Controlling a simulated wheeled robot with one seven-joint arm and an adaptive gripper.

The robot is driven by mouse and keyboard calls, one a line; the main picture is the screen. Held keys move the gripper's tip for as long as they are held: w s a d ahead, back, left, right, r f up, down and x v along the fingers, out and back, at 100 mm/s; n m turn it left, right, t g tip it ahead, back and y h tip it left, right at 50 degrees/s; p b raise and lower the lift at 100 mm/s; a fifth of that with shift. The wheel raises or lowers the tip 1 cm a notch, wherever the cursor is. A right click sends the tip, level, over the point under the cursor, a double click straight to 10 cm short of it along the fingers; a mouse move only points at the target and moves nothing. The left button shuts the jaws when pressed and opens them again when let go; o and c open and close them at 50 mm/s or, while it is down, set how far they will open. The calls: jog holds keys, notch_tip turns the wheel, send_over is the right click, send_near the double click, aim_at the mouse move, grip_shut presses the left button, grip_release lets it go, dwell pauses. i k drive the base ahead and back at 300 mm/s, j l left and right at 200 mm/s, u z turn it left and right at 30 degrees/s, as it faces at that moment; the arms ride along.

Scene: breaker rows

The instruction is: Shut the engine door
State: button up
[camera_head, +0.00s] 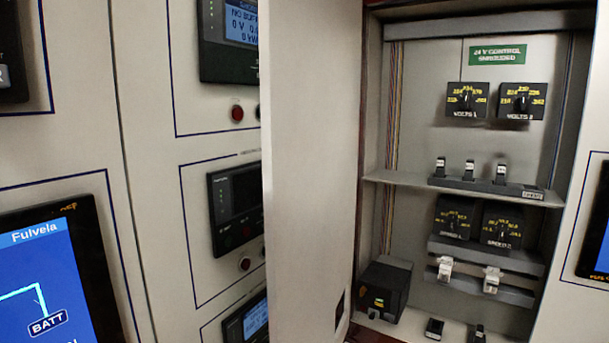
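The engine door is most likely the tall pale door (312,150) in the middle of the head view, though no label on it can be read. It stands open, swung out to the left of a cabinet (425,75) whose inside shows. A small dark patch (340,305) is on the door's lower right part. The door's top and bottom edges are out of the picture. My gripper is not in this view.
Inside the cabinet are two upper dials marked VOLTS, a shelf (440,186) with several switches, two lower dials and a black box (385,290). Panels with screens (50,270) stand at left; another screen (598,240) is at the right edge.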

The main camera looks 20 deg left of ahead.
aim_at(310, 51)
jog(key=k+j, duration=0.1)
jog(key=j, duration=1.1)
jog(key=k+j+u, duration=0.1)
jog(key=j, duration=0.5)
jog(key=k+j+z, duration=0.1)
jog(key=k+z, duration=0.15)
jog(key=z, duration=0.2)
